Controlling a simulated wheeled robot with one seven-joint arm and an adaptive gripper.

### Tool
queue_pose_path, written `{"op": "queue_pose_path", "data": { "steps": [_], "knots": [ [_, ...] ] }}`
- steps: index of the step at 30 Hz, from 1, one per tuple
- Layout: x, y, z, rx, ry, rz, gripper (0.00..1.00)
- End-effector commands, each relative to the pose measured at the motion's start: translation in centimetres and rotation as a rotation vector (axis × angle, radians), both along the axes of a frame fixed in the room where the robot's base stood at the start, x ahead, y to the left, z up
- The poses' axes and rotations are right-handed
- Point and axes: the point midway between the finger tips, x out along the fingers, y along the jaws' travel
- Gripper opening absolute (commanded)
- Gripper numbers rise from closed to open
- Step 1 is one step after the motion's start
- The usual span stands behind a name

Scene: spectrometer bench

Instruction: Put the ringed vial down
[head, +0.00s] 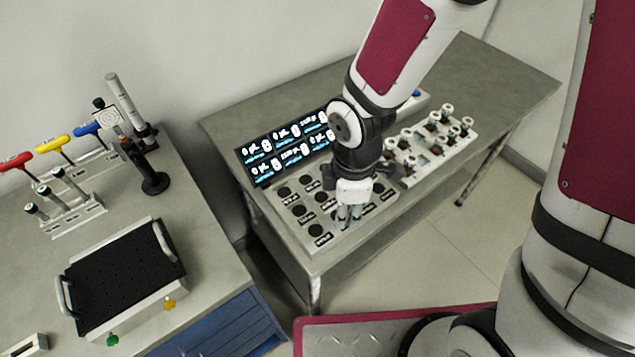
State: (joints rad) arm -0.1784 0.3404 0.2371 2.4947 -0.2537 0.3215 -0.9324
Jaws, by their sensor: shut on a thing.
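My gripper (351,214) points down over the grey panel (277,212) with rows of dark round, labelled spots on the far bench. It is shut on a vial, taken to be the ringed vial, which the fingers mostly hide. I cannot make out a ring on it. The fingertips are low over the front part of the panel, among the dark spots. I cannot tell whether the vial touches the panel.
A white rack (454,150) with several white-capped vials stands right of the gripper. Lit screens (285,146) stand behind the panel. The left bench holds a black-topped tray (122,277), a pipette rack (80,215) and a stand (150,178). The far bench's back right is bare.

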Motion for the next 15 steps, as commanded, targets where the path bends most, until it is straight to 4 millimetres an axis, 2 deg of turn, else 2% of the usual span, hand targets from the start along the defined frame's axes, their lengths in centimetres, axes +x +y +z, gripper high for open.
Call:
{"op": "queue_pose_path", "data": {
  "steps": [9, 15],
  "knots": [
    [6.4, 3.1, -0.6, 0.001, 0.001, 0.001, 0.0],
    [8.9, 4.2, -0.9, -0.001, 0.001, 0.0, 0.0]
  ]
}}
